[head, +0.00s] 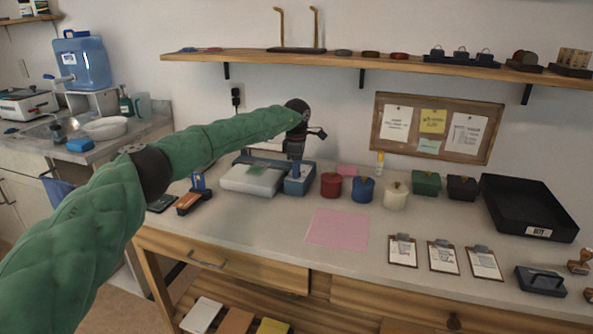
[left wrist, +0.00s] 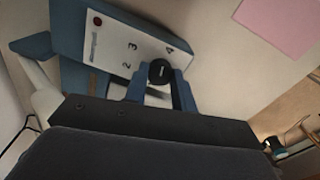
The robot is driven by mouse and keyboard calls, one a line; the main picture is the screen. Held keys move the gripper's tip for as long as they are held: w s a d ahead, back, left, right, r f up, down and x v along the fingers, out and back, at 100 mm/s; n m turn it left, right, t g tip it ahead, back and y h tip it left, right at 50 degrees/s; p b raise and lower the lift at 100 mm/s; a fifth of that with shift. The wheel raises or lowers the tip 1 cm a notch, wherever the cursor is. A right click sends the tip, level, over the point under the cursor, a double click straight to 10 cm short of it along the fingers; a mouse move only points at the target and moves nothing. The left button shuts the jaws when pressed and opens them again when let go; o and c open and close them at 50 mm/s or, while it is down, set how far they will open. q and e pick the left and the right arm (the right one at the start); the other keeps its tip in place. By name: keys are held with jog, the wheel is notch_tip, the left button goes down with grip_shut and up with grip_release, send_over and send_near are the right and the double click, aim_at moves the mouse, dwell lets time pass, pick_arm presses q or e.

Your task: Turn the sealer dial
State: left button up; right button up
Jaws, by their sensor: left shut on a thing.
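The sealer is a blue and white machine (head: 252,179) on the bench, left of the coloured jars. In the left wrist view its white panel (left wrist: 115,50) carries printed numbers, among them 2, 3 and 4, and a red spot. The black round dial (left wrist: 159,72) sits on that panel. My left gripper (head: 295,160) reaches down onto the blue control end of the sealer. In the left wrist view its blue fingers (left wrist: 160,88) stand on either side of the dial and are shut on it. The dial is hidden in the head view. My right gripper is not in view.
Red (head: 331,184), blue (head: 363,189) and cream (head: 395,195) jars stand close to the right of the sealer. A pink sheet (head: 338,229) lies in front. A wooden shelf (head: 340,61) runs above. Clipboards and a black tray (head: 528,207) are farther right.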

pick_arm(q)
jog(key=shift+m, duration=1.1)
jog(key=o, duration=1)
jog(key=shift+r+b, duration=0.3)
jog(key=shift+r, duration=3.6)
